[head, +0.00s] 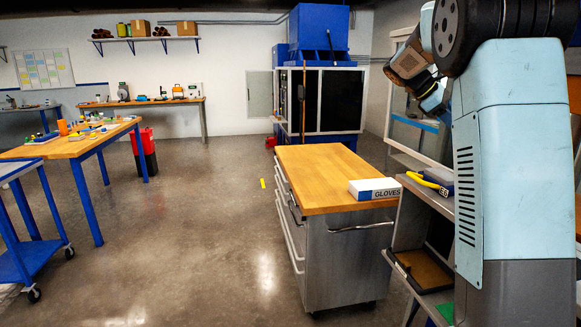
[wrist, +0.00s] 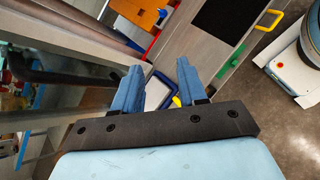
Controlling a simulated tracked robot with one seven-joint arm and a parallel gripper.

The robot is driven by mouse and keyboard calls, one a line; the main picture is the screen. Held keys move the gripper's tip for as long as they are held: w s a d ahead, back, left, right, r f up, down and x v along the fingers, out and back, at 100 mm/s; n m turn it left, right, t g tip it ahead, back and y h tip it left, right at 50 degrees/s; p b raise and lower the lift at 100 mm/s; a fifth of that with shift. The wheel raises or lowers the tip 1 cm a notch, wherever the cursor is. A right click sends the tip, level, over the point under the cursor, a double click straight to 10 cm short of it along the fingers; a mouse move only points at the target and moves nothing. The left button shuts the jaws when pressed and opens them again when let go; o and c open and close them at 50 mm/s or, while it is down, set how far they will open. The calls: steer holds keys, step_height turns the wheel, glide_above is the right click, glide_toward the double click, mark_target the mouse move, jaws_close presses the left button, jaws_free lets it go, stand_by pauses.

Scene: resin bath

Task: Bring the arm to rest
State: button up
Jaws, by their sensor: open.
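My gripper (wrist: 160,68) shows in the wrist view with its two blue fingers apart and nothing between them. In the head view my arm stands folded up at the right edge, beside the shelf unit. Part of it reaches back behind the upper link, and the fingers cannot be made out clearly there. Beyond the fingers, the wrist view shows a grey surface with a black panel (wrist: 225,25) and a yellow handle (wrist: 269,20).
A wood-topped drawer cabinet (head: 330,170) stands in front, with a gloves box (head: 375,189) on it. The shelf unit (head: 428,191) is close to my arm. A workbench (head: 60,150) and blue cart (head: 35,257) stand left. The floor between is clear.

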steer(key=s+a+f+m+t+y, duration=0.2)
steer(key=s+a, duration=0.5)
steer(key=s, duration=0.4)
steer(key=s+a+f+m+t+y, duration=0.3)
steer(key=s+a, duration=0.4)
steer(key=s, duration=0.5)
steer(key=s+a+f+m+t+y, duration=0.2)
steer(key=s+a+f+m+y, duration=0.2)
steer(key=s+a, duration=0.4)
steer(key=s+f+m, duration=0.1)
steer(key=s+f, duration=0.1)
steer(key=s, duration=0.1)
steer(key=shift+s+t+y, duration=0.3)
steer(key=shift+s+t, duration=0.1)
steer(key=shift+d, duration=0.15)
